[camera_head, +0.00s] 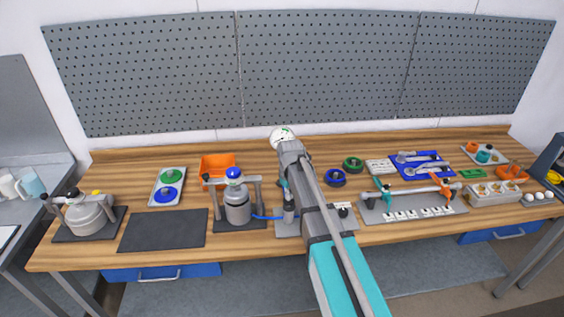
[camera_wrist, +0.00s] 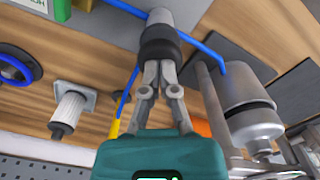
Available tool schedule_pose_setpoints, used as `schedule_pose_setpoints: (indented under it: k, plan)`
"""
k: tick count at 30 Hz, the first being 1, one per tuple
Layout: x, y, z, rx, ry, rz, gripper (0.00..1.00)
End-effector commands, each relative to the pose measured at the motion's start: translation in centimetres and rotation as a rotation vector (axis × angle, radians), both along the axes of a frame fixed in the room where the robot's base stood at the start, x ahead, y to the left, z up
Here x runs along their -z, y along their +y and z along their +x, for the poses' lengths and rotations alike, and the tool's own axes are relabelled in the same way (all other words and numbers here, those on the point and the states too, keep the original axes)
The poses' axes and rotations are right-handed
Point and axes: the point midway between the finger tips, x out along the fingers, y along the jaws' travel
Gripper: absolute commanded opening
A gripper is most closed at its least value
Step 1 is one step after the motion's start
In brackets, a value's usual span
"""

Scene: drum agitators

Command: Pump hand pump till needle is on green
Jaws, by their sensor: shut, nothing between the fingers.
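The hand pump (camera_head: 289,215) is a small grey cylinder on a grey base plate, left of my arm in the head view. In the wrist view the pump (camera_wrist: 172,14) is at the top, with a black part facing my gripper (camera_wrist: 160,68). My gripper is shut and empty, its fingertips at or very near that black part; I cannot tell whether they touch. A round white gauge (camera_head: 282,134) with some green on its face shows beyond my arm; its needle is too small to read. A blue hose (camera_head: 266,217) runs to a metal vessel with a blue top (camera_head: 237,205).
A dark mat (camera_head: 163,230), an orange bin (camera_head: 217,162) and a tray (camera_head: 158,195) with green and blue discs are on the left. Right of my arm are a rack (camera_head: 415,208), a blue tray (camera_head: 432,175) and other parts. A pegboard (camera_head: 325,65) stands behind.

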Motion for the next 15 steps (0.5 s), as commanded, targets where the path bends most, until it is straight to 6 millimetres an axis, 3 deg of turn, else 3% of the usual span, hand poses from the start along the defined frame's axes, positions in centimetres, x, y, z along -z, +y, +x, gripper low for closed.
schedule_pose_setpoints:
  k: [6, 15]
  plan:
    - [1.2, 0.0, -0.1, 0.0, 0.001, 0.0, 0.0]
    - [0.1, 0.0, -0.1, 0.0, 0.001, 0.0, 0.0]
